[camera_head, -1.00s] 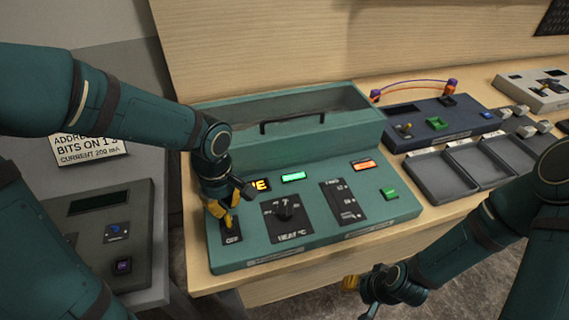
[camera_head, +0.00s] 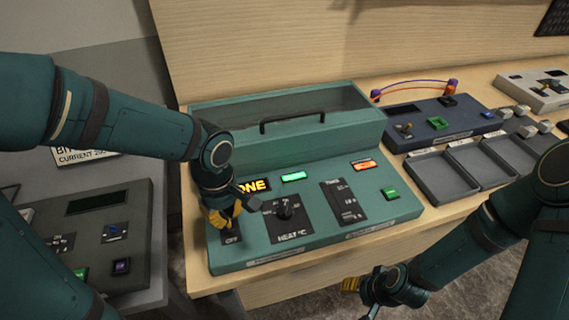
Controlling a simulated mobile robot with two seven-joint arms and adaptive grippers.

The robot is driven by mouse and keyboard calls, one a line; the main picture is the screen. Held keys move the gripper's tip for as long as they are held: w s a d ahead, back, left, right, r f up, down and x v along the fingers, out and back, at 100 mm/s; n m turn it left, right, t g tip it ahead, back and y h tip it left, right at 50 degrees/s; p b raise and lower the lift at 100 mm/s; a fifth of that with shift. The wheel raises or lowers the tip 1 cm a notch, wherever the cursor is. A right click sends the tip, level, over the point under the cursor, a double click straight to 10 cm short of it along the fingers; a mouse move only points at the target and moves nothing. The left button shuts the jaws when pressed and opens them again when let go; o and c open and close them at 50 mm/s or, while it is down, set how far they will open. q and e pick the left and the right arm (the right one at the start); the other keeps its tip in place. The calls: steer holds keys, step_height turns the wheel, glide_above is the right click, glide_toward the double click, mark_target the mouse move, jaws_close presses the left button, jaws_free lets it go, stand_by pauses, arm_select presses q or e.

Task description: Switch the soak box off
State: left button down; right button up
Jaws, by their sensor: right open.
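The soak box (camera_head: 290,150) is a teal console with a lidded trough and handle at its back and a sloped control panel in front. Its switch plate (camera_head: 231,238), marked OFF, is at the panel's left end. My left gripper (camera_head: 224,216) is right at this plate, its yellow fingertips pointing down and hiding the switch lever. I cannot tell whether they touch or grip it. An amber display (camera_head: 254,185) reads "ONE", its left part hidden by my gripper. My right gripper (camera_head: 360,298) is open and empty, low in front of the bench.
The panel also holds a heat knob (camera_head: 285,211), a lit green light (camera_head: 293,177), an orange light (camera_head: 364,164) and a green button (camera_head: 390,193). A dark blue console (camera_head: 440,122) and grey trays (camera_head: 442,178) stand to the right. A grey console (camera_head: 125,240) is at left.

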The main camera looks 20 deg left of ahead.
mark_target(229, 227)
arm_select(q)
steer(key=shift+s+d, duration=0.15)
steer(key=shift+s, duration=0.05)
steer(key=shift+s+d, duration=0.2)
steer(key=shift+s, duration=0.1)
steer(key=shift+s+d, duration=0.1)
steer(key=shift+s, duration=0.1)
steer(key=shift+r, duration=0.1)
stand_by(0.5)
step_height(229, 227, up, 7)
steer(key=p, duration=0.4)
steer(key=shift+w+a+p, duration=0.25)
steer(key=shift+w+p, duration=0.1)
steer(key=shift+p, duration=0.05)
stand_by(0.4)
